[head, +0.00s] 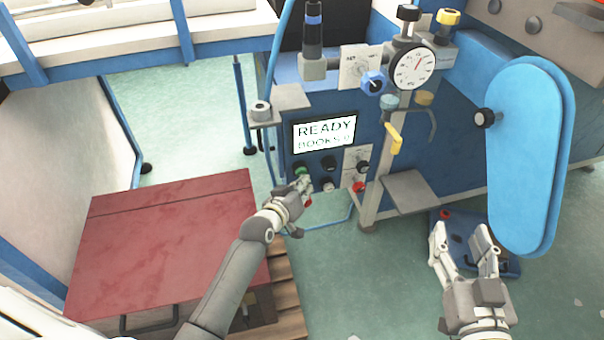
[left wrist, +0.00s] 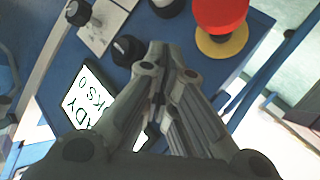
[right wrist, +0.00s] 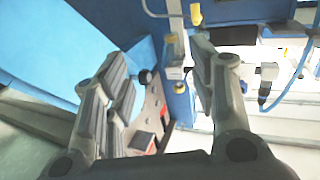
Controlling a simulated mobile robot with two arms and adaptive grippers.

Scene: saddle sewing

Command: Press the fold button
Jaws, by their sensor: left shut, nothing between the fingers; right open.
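The blue control panel (head: 290,146) carries a lit display (head: 323,132) reading "READY" and "BOOKS 0". Below it are a green button (head: 301,170), black knobs (head: 328,163), a pale button (head: 327,185) and a red button (head: 359,187). I cannot read which one is the fold button. My left gripper (head: 304,185) is shut and empty at the panel's lower left, covering part of it; contact cannot be told. In the left wrist view its fingers point towards the black knobs (left wrist: 127,50). My right gripper (head: 462,240) is open and empty, away from the panel.
A red emergency-type button (left wrist: 220,14) on a yellow base is near my left fingers. A red-topped table (head: 165,235) stands at left. A blue guard (head: 528,150) hangs at right, near my right gripper. A grey shelf (head: 410,192) juts out beside the panel.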

